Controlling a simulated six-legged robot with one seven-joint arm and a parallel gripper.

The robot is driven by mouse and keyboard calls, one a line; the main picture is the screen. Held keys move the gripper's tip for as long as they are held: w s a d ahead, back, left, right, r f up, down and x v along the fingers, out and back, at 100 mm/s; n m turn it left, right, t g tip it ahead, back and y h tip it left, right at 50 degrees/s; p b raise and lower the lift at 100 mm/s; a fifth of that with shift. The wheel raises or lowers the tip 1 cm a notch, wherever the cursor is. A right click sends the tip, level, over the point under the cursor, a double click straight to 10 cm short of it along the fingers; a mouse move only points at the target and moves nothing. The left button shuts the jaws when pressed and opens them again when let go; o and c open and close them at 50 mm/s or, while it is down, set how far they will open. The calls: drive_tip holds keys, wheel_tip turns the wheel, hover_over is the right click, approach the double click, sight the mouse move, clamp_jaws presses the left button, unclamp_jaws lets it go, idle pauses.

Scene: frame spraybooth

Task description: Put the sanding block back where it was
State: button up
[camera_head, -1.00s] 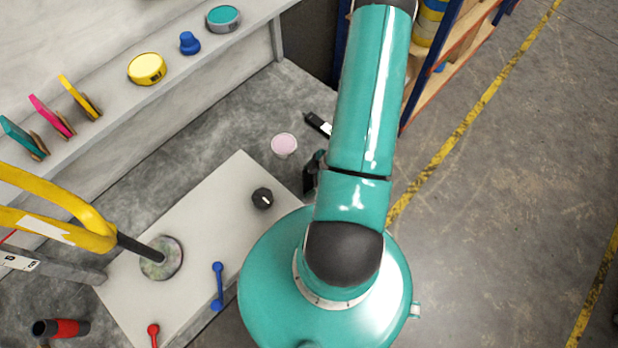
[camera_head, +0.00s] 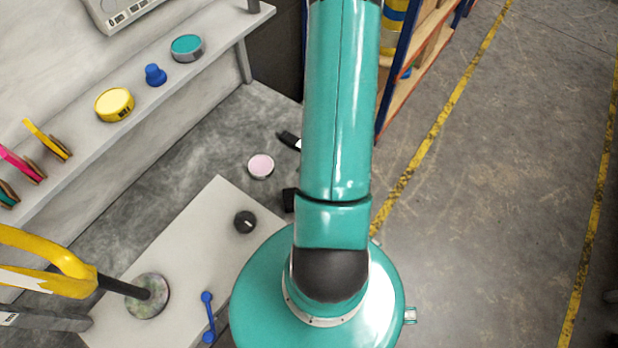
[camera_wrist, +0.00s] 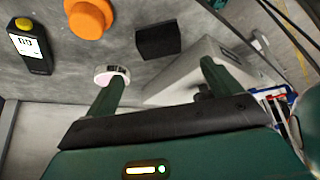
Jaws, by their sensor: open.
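A black block (camera_wrist: 158,40), which looks like the sanding block, lies on the grey surface in the wrist view, just beyond the light board's edge. In the head view a dark piece (camera_head: 290,200), probably the same block, shows beside my arm and is partly hidden by it. My gripper (camera_wrist: 160,71) is open, its two green fingers apart, with nothing between them. The block lies ahead of the gap between the fingertips, apart from them. In the head view my gripper is hidden behind my arm.
A pink round tin (camera_wrist: 110,74) is near the left finger. An orange knob-like thing (camera_wrist: 90,18) and a yellow-black meter (camera_wrist: 30,46) lie farther left. The light board (camera_head: 185,245) bears a black knob (camera_head: 245,222), a blue tool (camera_head: 208,318) and a round disc (camera_head: 148,296).

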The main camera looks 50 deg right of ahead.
drive_tip(key=w+d+r+m+h, duration=0.2)
drive_tip(key=w+d+r+h, duration=0.45)
drive_tip(key=w+r, duration=0.5)
drive_tip(key=w+a+r+m+t+h, duration=0.1)
drive_tip(key=w+a+r+m, duration=0.1)
drive_tip(key=r, duration=0.6)
drive_tip(key=w+a+r+m+t+h, duration=0.1)
drive_tip(key=r+h, duration=0.1)
drive_tip(key=r, duration=0.6)
drive_tip(key=s+a+r+m+y, duration=0.1)
drive_tip(key=s+a+r, duration=0.2)
drive_tip(key=a+r, duration=0.2)
drive_tip(key=s+a+r+m+y, duration=0.2)
drive_tip(key=a+r, duration=0.3)
drive_tip(key=a, duration=0.7)
drive_tip(key=s+a+r+m+y, duration=0.1)
drive_tip(key=s+a+r, duration=0.3)
drive_tip(key=a, duration=0.4)
drive_tip(key=shift+s+a+r+g+y, duration=0.3)
drive_tip(key=shift+s+a+r+y, duration=0.1)
drive_tip(key=shift+r+y, duration=0.15)
